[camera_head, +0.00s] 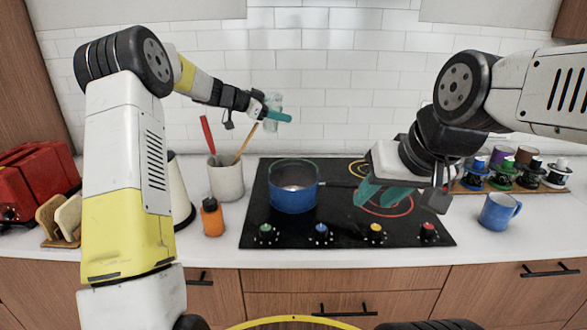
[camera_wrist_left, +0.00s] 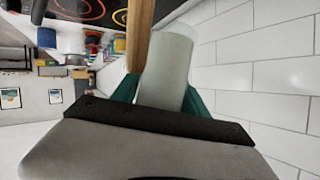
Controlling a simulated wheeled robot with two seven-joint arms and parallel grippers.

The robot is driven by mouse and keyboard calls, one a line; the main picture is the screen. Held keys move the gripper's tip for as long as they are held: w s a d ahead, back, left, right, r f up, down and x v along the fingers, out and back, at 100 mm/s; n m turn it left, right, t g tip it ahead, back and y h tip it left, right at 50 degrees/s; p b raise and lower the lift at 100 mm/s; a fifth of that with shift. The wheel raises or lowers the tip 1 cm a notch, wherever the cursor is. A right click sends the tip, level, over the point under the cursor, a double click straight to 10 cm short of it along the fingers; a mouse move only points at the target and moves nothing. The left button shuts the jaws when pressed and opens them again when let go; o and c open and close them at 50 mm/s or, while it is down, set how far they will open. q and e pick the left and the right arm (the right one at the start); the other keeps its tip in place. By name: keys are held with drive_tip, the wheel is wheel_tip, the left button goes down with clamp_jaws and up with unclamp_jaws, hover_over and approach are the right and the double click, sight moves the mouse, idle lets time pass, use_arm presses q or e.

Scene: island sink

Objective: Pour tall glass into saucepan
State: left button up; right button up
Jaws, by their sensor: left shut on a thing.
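My left gripper (camera_head: 275,114) is shut on the tall glass (camera_head: 274,101), a pale see-through cylinder. It holds the glass high near the tiled wall, behind and left of the saucepan. The glass looks roughly upright; its contents cannot be made out. In the left wrist view the glass (camera_wrist_left: 168,68) sits between the teal fingers (camera_wrist_left: 160,95). The blue saucepan (camera_head: 293,198) stands on the black cooktop, its dark handle pointing right, apart from the glass. My right gripper (camera_head: 379,194) is open and empty over the right side of the cooktop.
A utensil crock (camera_head: 226,178) with a wooden spoon and a red-handled tool stands below the left gripper. The spoon (camera_wrist_left: 140,30) appears close beside the glass in the wrist view. An orange bottle (camera_head: 212,217) and blue mug (camera_head: 498,212) flank the cooktop (camera_head: 335,233).

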use_arm(q)
drive_tip(key=shift+s+d+m+t, duration=0.15)
drive_tip(key=shift+s+m+t, duration=0.15)
drive_tip(key=shift+m, duration=0.1)
drive_tip(key=m, duration=0.1)
drive_tip(key=s+d+f+m+t+y, duration=0.1)
drive_tip(key=shift+s+f+m+t, duration=0.15)
drive_tip(key=shift+f+m+t, duration=0.15)
drive_tip(key=shift+f+m+y, duration=0.2)
drive_tip(key=shift+m+y, duration=0.1)
drive_tip(key=shift+m+t+p, duration=0.3)
drive_tip(key=shift+r+m+t+p, duration=0.85)
drive_tip(key=shift+m+p, duration=0.15)
drive_tip(key=shift+m, duration=0.1)
idle(1.4)
drive_tip(key=shift+f+m+t+y+p, duration=0.25)
drive_tip(key=shift+m+t+y+p, duration=0.1)
drive_tip(key=shift+m+p, duration=0.3)
idle(0.6)
